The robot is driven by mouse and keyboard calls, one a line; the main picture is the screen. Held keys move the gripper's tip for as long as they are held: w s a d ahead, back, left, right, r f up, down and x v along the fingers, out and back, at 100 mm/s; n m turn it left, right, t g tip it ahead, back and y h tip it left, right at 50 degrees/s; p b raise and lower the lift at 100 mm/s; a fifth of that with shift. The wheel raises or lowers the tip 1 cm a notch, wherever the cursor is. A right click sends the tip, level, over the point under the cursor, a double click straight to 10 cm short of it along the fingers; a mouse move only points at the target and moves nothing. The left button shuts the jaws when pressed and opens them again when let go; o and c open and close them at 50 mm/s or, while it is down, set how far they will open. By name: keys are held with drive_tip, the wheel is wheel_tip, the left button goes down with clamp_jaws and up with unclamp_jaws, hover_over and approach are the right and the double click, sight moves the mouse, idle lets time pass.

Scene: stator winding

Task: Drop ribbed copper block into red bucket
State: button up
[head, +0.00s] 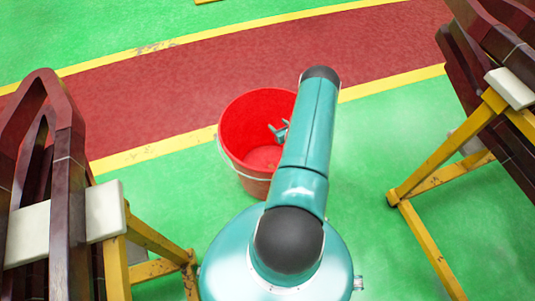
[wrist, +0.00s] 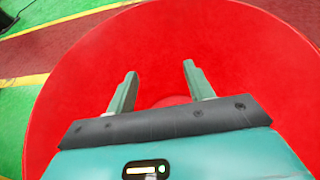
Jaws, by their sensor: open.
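The red bucket (head: 238,122) stands on the floor in the middle of the head view, partly hidden behind my arm. In the wrist view the red bucket (wrist: 90,75) fills most of the picture. My gripper (head: 279,131) is over the bucket's mouth in the head view. In the wrist view my gripper (wrist: 160,69) has its two fingers spread apart, with only red bucket surface seen between them. I cannot make out the ribbed copper block in either view; part of the bucket's inside is hidden by my arm and gripper.
Yellow stands (head: 430,168) carrying dark, reddish-brown parts (head: 486,85) are on the right. A similar yellow stand (head: 150,240) with dark parts (head: 63,150) is on the left. Behind the bucket, a red floor lane (head: 200,85) with yellow borders is clear.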

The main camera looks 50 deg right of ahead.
drive_tip(key=v, duration=1)
drive_tip(key=shift+s, duration=0.1)
drive_tip(key=w+a+r+n+y, duration=0.55)
drive_tip(key=w+r, duration=0.25)
drive_tip(key=r, duration=0.3)
drive_tip(key=w+a+r+n+y, duration=0.4)
drive_tip(key=w+a+r+n, duration=0.35)
drive_tip(key=r, duration=0.35)
drive_tip(key=w+a+r+n+g+y, duration=0.2)
drive_tip(key=a+r+n+y, duration=0.25)
drive_tip(key=a+r, duration=0.5)
drive_tip(key=s+a+r+n+g+h, duration=0.1)
drive_tip(key=s+a+r+n+g, duration=0.2)
drive_tip(key=a+r+n, duration=0.4)
drive_tip(key=s+a+r+n+g+h, duration=0.1)
drive_tip(key=s+a+r+n+g, duration=0.3)
drive_tip(key=a, duration=0.5)
drive_tip(key=s+a+r+n+t+h, duration=0.1)
drive_tip(key=s+a+r+n+h, duration=0.1)
drive_tip(key=s+r+n, duration=0.3)
drive_tip(key=s+a+r+n+t+h, duration=0.1)
drive_tip(key=s+a+r+n+h, duration=0.2)
drive_tip(key=s+r+n+h, duration=0.2)
drive_tip(key=shift+s+r+n, duration=0.5)
drive_tip(key=shift+s+n, duration=0.45)
drive_tip(key=shift+s, duration=0.15)
